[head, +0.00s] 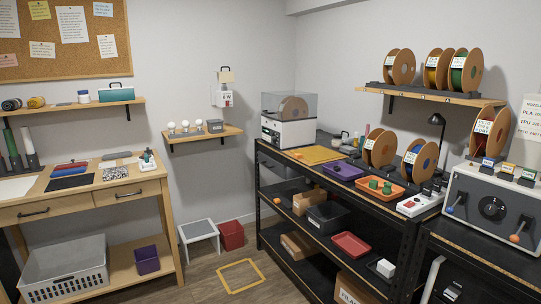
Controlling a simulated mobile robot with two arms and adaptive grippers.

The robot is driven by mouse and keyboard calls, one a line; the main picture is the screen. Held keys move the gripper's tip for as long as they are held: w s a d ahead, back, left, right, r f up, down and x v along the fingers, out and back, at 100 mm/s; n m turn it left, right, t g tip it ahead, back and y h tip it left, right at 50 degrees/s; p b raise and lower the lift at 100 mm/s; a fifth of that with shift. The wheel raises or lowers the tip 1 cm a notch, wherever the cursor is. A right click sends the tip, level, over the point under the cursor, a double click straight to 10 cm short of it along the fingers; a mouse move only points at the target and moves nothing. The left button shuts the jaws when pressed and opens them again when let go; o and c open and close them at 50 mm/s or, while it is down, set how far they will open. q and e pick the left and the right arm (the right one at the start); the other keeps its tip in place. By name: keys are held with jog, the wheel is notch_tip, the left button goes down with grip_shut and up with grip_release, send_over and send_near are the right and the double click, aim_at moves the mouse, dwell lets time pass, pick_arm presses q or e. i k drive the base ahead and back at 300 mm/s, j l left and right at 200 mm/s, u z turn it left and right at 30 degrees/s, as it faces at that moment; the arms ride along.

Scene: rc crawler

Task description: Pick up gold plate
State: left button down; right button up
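A flat gold plate (316,155) lies on the top of the black workbench (377,181), just right of a white machine with a clear cover (289,121). It looks like a thin, yellow-gold sheet lying level. A purple tray (343,171) sits close to its right side. Neither of my grippers shows in the head view, and nothing is seen holding the plate.
An orange tray (381,190) with green items and upright spools (379,148) share the bench top. A spool shelf (435,95) hangs above it. On the floor are a yellow square outline (241,291), a step stool (199,233) and a red bin (231,235).

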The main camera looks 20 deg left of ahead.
aim_at(317, 154)
jog(key=u, duration=0.35)
jog(key=z, duration=0.6)
jog(key=i+j+z, duration=0.2)
jog(key=z, duration=0.15)
jog(key=i+j+z, duration=0.15)
jog(key=j+z, duration=0.15)
jog(key=j, duration=0.15)
jog(key=i+j+z, duration=0.1)
jog(key=j+z, duration=0.25)
